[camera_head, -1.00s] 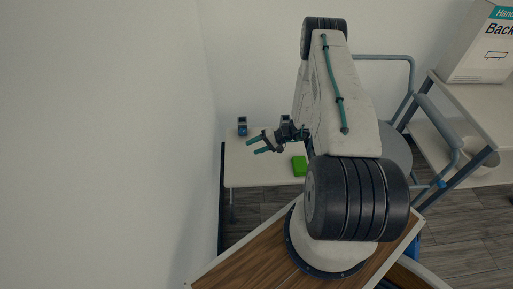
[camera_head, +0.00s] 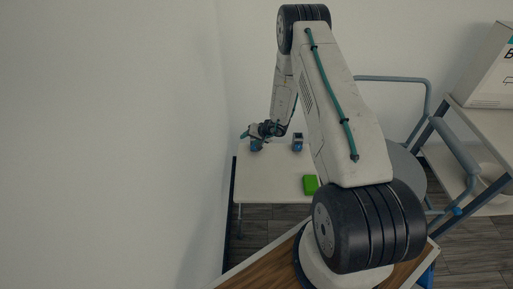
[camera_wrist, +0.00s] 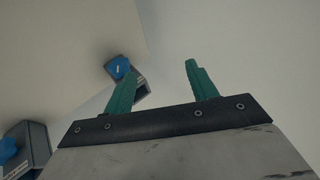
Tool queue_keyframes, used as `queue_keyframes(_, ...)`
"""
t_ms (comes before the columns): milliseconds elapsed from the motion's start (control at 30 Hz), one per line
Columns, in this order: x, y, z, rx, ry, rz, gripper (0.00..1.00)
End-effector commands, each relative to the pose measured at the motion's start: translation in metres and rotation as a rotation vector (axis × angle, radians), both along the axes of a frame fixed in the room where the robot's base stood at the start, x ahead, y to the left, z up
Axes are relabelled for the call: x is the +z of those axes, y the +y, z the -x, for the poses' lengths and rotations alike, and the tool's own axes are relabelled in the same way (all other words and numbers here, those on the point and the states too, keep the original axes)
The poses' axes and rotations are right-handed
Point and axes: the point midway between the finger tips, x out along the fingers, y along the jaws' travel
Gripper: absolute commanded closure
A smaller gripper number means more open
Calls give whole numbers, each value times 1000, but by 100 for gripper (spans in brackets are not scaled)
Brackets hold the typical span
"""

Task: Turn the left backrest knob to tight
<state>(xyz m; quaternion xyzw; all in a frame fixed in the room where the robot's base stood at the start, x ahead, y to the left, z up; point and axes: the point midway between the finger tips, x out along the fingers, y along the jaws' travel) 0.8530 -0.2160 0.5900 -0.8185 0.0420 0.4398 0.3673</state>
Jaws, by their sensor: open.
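Two small dark blocks with blue knobs stand at the far end of a white table. The left knob (camera_head: 256,145) is partly covered by my gripper (camera_head: 250,133) in the head view. The right knob (camera_head: 297,140) stands apart from it, to the right. In the wrist view, a blue knob with a short white mark (camera_wrist: 118,68), apparently the left one, is near the tip of my left finger, which hides part of its block. My two green fingers are spread with nothing between them. The other blue knob (camera_wrist: 9,149) is at the lower left. I cannot tell whether a finger touches anything.
The white table (camera_head: 262,185) has a green block (camera_head: 310,185) near its right edge. A wall (camera_head: 110,130) runs close along the left. At right are a grey-blue tube-framed chair (camera_head: 432,100) and a shelf with a white box (camera_head: 488,75).

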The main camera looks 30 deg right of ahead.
Motion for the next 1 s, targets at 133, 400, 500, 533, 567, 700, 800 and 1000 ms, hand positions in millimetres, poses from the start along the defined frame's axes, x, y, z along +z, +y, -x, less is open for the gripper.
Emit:
queue_keyframes(133, -6, -26, 9, -91, 102, 143, 43)
queue_keyframes(400, -26, -38, 19, -81, 174, 222, 43)
queue_keyframes(500, -39, -37, 12, -81, 174, 221, 43)
queue_keyframes(533, -44, -37, 10, -81, 174, 221, 43)
queue_keyframes(567, -48, -37, 7, -82, 174, 221, 43)
queue_keyframes(700, -67, -36, -3, -82, 173, 220, 43)
queue_keyframes(800, -77, -36, -9, -82, 172, 219, 43)
queue_keyframes(1000, -85, -36, -14, -83, 172, 219, 43)
